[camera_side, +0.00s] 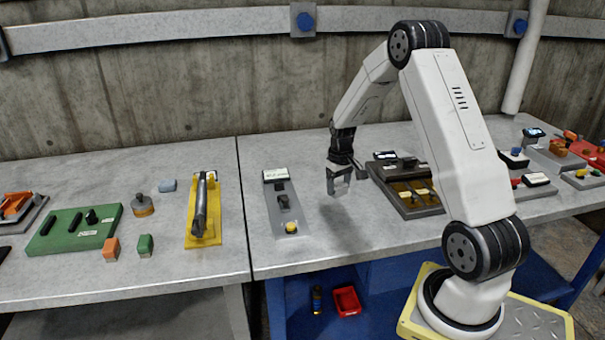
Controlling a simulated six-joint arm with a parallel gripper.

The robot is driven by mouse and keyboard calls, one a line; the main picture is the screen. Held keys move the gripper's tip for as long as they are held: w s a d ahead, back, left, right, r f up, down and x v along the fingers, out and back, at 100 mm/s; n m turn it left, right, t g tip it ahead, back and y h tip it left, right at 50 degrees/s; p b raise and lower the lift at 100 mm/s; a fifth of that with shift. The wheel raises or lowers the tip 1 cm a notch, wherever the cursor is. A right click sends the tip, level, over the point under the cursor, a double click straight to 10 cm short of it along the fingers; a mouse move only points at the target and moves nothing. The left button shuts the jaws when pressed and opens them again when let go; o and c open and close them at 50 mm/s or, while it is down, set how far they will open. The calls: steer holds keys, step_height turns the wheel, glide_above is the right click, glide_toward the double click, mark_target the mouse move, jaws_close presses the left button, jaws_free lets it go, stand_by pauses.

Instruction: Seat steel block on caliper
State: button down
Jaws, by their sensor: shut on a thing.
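My gripper (340,186) hangs pointing down over the right-hand table, a little above its surface. It is shut on a small grey piece, which I take to be the steel block; the fingers hide much of it and its outline is hard to make out. To its left lies a long grey plate (279,211) with a pale display at its far end, a dark raised part in the middle and a yellow button at its near end. This looks like the caliper, though I cannot be sure. The gripper and block are apart from it.
A brown compartmented tray (423,210) stands close to the right of my gripper. A yellow fixture (211,236), green board (58,243) and small blocks lie to the left. Bare table lies between the grey plate and the tray.

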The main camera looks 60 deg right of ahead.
steer(key=s+a+r, duration=0.5)
steer(key=s, duration=0.3)
steer(key=shift+s, duration=0.25)
steer(key=shift+w+r, duration=0.1)
steer(key=shift+w, duration=0.05)
stand_by(0.5)
steer(key=w+a+r+m, duration=0.1)
steer(key=w+m, duration=0.1)
steer(key=w, duration=0.5)
steer(key=w+a+r+m, duration=0.1)
steer(key=w+a+m, duration=0.1)
steer(key=w, duration=0.5)
steer(key=w+d+f, duration=0.1)
steer(key=w+f, duration=0.1)
steer(key=w, duration=0.1)
steer(key=w+d+f, duration=0.2)
steer(key=w+f, duration=0.1)
steer(key=w, duration=0.1)
steer(key=w+d+f, duration=0.2)
steer(key=w+f, duration=0.1)
steer(key=w, duration=0.1)
steer(key=shift+w+f, duration=0.1)
steer(key=shift+w, duration=0.15)
steer(key=shift+w+d+f, duration=0.2)
steer(key=shift+w+f, duration=0.3)
steer(key=shift+f, duration=0.1)
